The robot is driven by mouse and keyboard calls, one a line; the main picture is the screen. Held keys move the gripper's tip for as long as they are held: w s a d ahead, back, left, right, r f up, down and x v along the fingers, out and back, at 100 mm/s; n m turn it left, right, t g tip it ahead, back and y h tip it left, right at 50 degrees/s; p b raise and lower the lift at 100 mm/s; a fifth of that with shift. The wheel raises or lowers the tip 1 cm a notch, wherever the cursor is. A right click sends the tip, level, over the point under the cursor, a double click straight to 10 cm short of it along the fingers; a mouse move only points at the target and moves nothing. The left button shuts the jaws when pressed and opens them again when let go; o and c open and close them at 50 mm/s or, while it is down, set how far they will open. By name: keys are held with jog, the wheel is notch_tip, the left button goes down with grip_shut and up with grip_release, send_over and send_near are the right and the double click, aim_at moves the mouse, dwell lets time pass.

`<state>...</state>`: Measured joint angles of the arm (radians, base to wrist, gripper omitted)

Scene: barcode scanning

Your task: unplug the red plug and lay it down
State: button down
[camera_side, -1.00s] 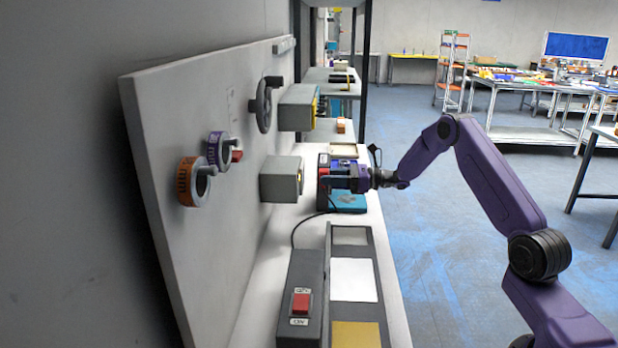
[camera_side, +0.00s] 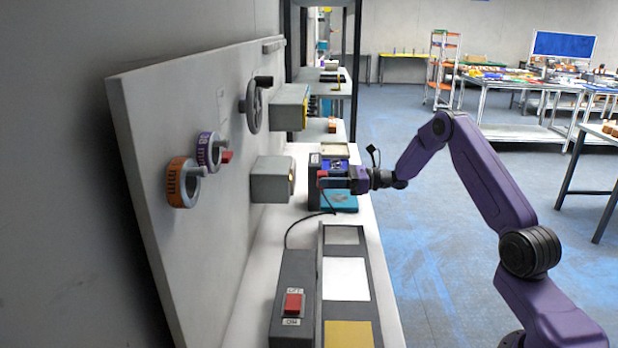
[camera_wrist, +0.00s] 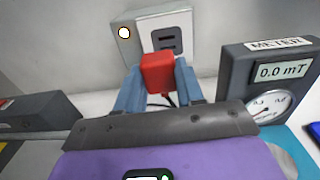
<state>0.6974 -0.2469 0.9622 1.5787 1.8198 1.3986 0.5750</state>
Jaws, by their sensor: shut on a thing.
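The red plug (camera_wrist: 158,74) is between the two blue fingers of my gripper (camera_wrist: 159,82), which is shut on it. The socket (camera_wrist: 168,36), a grey box with a pale slotted face, is just beyond the plug in the wrist view, and its dark slots show uncovered. In the side view the socket box (camera_side: 271,180) is on the upright panel, and my gripper (camera_side: 322,180) is to its right with a clear gap. The plug is out of the socket, held above the bench. A dark cord shows below it in the wrist view.
A meter (camera_wrist: 268,80) stands close on the right in the wrist view. A switch box with a red rocker (camera_side: 293,303) and a tray with coloured sections (camera_side: 346,279) lie along the bench. A black cable (camera_side: 290,234) runs from the switch box. Bare white bench (camera_side: 255,300) borders the panel.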

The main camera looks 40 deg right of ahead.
aim_at(348, 234)
jog(key=s+a+f+n+g+y, duration=0.25)
jog(key=s+n+g, duration=0.2)
jog(key=s, duration=0.55)
jog(key=shift+m+y, duration=0.35)
jog(key=shift+m, duration=0.1)
jog(key=shift+f, duration=3.65)
jog(key=shift+s+f, duration=0.1)
jog(key=shift+f, duration=0.1)
